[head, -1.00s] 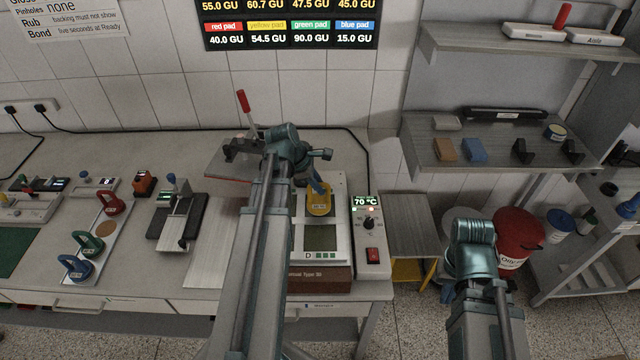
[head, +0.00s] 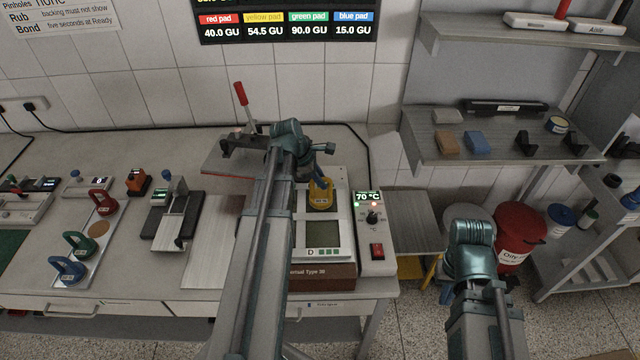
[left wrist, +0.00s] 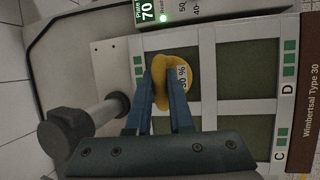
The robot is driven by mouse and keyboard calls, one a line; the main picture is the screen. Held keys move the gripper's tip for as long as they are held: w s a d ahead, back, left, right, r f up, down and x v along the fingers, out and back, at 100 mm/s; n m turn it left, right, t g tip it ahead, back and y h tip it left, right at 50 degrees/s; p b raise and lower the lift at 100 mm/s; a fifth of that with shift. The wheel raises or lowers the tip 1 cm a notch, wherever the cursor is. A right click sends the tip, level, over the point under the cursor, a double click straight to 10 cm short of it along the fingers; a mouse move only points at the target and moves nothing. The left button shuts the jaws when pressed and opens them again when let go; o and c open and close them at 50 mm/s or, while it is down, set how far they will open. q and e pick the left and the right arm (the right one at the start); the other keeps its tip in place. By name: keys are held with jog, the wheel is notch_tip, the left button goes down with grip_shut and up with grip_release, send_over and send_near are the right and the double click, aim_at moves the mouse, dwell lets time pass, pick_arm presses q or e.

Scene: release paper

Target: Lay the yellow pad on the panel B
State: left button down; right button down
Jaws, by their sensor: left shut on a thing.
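The yellow pad (head: 321,196) is over the far right window of the white plate (head: 343,222), behind the window marked D (head: 323,233). The pad also shows in the left wrist view (left wrist: 183,94), over the panel in line with D (left wrist: 250,64). That panel's own letter is not readable, and the pad and fingers cover part of it. My left gripper (left wrist: 162,78) is shut on the yellow pad from above. I cannot tell whether the pad touches the panel. My right arm is at the lower right; its gripper is not visible.
A control box (head: 374,232) reading 70 °C stands right of the plate. Red (head: 103,201), green (head: 80,244) and blue (head: 68,268) handled pads sit at the left. A red-handled lever (head: 241,94) rises behind my left arm. A shelf (head: 500,145) is at right.

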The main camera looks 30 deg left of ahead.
pick_arm(q)
jog(key=shift+r, duration=0.15)
jog(key=shift+d, duration=0.1)
jog(key=shift+f, duration=0.25)
jog(key=c, duration=0.8)
grip_release()
jog(key=shift+r, duration=0.1)
jog(key=shift+r, duration=0.15)
jog(key=shift+s+r+p, duration=0.2)
jog(key=shift+r+p, duration=0.35)
jog(key=shift+p, duration=0.05)
jog(key=p+v, duration=0.9)
jog(key=v, duration=0.1)
jog(key=shift+s+a+r+p, duration=0.2)
jog(key=shift+a+r+p, duration=0.05)
jog(key=shift+r+p, duration=0.15)
